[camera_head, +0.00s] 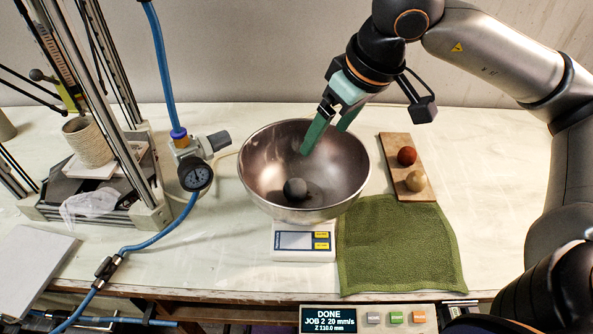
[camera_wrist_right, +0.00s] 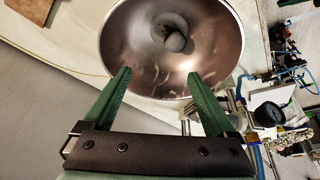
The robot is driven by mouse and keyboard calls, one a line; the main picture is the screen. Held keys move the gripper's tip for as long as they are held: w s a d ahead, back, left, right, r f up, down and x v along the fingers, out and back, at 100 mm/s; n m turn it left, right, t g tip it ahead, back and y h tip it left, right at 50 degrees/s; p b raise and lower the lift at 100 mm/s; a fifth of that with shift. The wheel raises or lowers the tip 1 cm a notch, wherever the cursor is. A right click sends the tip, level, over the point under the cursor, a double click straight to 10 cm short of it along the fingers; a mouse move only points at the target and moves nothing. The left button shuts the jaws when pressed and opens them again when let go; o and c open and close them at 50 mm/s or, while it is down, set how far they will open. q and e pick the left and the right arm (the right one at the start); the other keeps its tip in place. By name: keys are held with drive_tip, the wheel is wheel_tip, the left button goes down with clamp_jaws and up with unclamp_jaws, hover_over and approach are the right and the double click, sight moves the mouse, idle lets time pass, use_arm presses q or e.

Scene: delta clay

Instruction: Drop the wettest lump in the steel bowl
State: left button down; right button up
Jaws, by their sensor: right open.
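The steel bowl (camera_head: 262,178) stands on a white scale (camera_head: 303,242) in the middle of the table. A dark grey lump (camera_head: 295,189) lies in the bottom of the bowl; it also shows in the right wrist view (camera_wrist_right: 175,42). A red-brown lump (camera_head: 407,156) and a pale tan lump (camera_head: 416,181) rest on a wooden board (camera_head: 398,142) to the right of the bowl. My right gripper (camera_head: 325,140) is over the bowl with its green fingers apart and nothing between them; the wrist view shows the same (camera_wrist_right: 160,82). My left gripper is not in view.
A green towel (camera_head: 398,245) lies in front of the board. A metal frame with a coiled clay cylinder (camera_head: 88,143), a pressure gauge (camera_head: 195,175) and a blue hose (camera_head: 160,238) stand left of the bowl. A control box (camera_head: 368,318) reading DONE is at the front edge.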

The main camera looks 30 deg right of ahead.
drive_tip(key=v, duration=0.7)
drive_tip(key=shift+r, duration=0.35)
drive_tip(key=shift+s, duration=0.15)
